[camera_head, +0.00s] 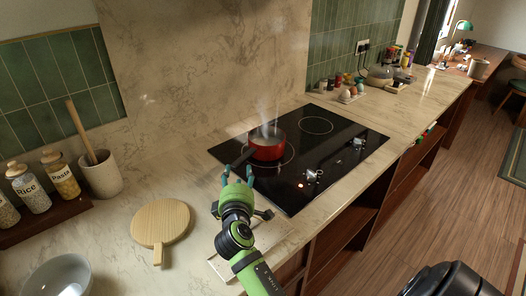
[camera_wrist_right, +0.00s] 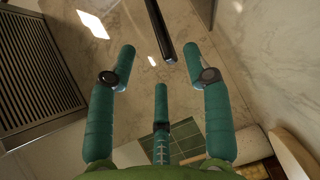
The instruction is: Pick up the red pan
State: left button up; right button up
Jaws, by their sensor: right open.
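The red pan (camera_head: 266,148) stands on the black cooktop (camera_head: 339,161), on a rear-left burner ring, with steam rising from it. Its dark handle points left and down toward my right gripper (camera_head: 239,172). This gripper is open, with its teal fingers spread near the handle. In the right wrist view the dark handle (camera_wrist_right: 159,30) comes in from the top and its end lies between the spread fingertips of the right gripper (camera_wrist_right: 160,55). I cannot tell whether any finger touches it. My left gripper is not in view.
A round wooden board (camera_head: 160,222) lies left of my right arm, with a bowl (camera_head: 58,277) at the lower left. A utensil crock (camera_head: 101,175) and labelled jars (camera_head: 60,176) stand farther left. Small items (camera_head: 347,93) sit behind the cooktop. The counter between board and cooktop is mostly clear.

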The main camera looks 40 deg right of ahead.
aim_at(238, 162)
jog(key=p+x, duration=0.1)
jog(key=x, duration=0.2)
jog(key=shift+w+r, duration=0.15)
jog(key=x, duration=0.3)
jog(key=shift+p, duration=0.3)
jog(key=shift+w+d+f, duration=0.1)
jog(key=shift+f, duration=0.1)
grip_shut()
jog(key=shift+r, duration=0.35)
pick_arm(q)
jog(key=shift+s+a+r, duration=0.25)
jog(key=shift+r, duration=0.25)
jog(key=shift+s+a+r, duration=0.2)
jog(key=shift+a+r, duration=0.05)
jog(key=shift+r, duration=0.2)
pick_arm(e)
jog(key=shift+f, duration=0.1)
